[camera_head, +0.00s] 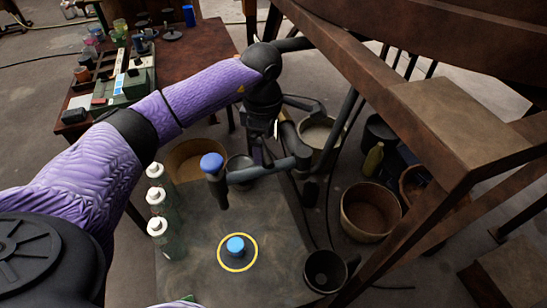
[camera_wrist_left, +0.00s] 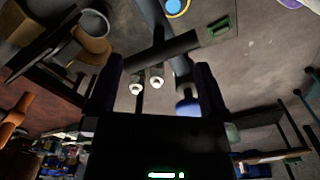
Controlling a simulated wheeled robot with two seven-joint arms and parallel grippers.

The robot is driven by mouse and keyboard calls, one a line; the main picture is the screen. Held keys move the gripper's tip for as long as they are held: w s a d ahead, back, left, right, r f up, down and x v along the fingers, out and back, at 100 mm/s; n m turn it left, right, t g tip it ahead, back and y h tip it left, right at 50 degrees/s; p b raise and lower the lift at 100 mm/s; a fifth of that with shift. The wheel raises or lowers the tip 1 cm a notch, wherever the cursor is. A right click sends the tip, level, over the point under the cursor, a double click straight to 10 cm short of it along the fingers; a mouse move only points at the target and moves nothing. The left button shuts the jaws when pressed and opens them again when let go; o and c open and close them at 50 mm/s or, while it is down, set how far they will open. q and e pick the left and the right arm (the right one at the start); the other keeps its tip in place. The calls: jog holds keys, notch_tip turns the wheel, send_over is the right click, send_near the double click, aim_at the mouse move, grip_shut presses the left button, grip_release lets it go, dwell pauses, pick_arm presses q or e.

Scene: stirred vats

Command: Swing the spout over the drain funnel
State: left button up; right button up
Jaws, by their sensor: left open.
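The spout (camera_head: 262,171) is a dark pipe running left from a dark upright, with a downturned end and a blue-capped knob (camera_head: 212,161) at its left. In the left wrist view the pipe (camera_wrist_left: 160,52) crosses beyond the fingers and the blue knob (camera_wrist_left: 187,106) shows near the right finger. My left gripper (camera_head: 268,150) is open, pointing down behind the pipe; whether it touches the pipe is unclear. A black open cup (camera_head: 325,270) at the grey top's right front edge looks like the drain funnel. The spout end is left of and behind it. My right gripper is not in view.
A blue button in a yellow ring (camera_head: 237,246) is on the grey top (camera_head: 200,270). White-capped bottles (camera_head: 157,198) stand at its left edge. A brown wooden frame (camera_head: 440,120) blocks the right. Buckets (camera_head: 370,210) stand below it. A cluttered table (camera_head: 190,50) is behind.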

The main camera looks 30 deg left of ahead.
aim_at(265, 160)
pick_arm(q)
notch_tip(265, 160, down, 6)
jog(key=shift+f+b, duration=0.1)
jog(key=shift+b, duration=0.5)
grip_shut()
jog(key=shift+r, duration=0.2)
